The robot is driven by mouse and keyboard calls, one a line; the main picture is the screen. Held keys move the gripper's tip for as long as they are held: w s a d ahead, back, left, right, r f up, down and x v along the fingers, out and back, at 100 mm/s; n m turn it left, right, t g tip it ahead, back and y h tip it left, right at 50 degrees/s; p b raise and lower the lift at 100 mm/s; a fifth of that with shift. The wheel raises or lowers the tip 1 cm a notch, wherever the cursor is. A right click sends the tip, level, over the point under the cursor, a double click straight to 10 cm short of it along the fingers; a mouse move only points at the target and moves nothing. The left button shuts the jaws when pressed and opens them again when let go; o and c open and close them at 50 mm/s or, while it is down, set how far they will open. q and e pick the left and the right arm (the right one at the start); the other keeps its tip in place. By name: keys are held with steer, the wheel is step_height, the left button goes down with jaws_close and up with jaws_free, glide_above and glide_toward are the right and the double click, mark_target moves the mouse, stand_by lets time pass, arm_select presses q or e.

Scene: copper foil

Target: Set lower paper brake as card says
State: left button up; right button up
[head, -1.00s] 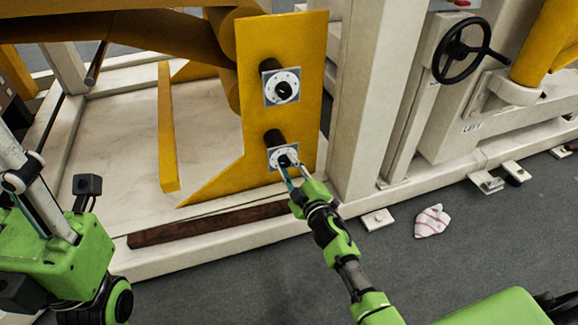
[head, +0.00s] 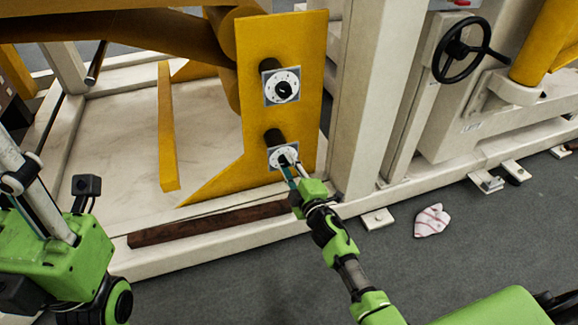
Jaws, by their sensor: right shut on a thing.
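The lower brake knob sits on a white dial plate (head: 275,160) at the bottom of the yellow panel (head: 256,110). My right gripper (head: 292,168) is at this dial, with its fingers shut on the lower knob (head: 285,158). The fingers partly hide the knob and its pointer. The upper brake dial (head: 283,88), with a black knob, is above it and free. The dial markings are too small to read. No card with a setting can be made out. My left gripper is not in view; only part of my left arm shows.
A cream machine frame (head: 365,100) stands right of the panel, with a black handwheel (head: 460,48) farther right. A dark wooden strip (head: 205,223) lies along the lower frame rail. A crumpled white and red cloth (head: 431,221) lies on the clear grey floor.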

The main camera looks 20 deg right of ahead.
steer(key=o, duration=1.1)
steer(key=s, duration=1.2)
steer(key=shift+d+r, duration=0.35)
steer(key=shift+d, duration=0.1)
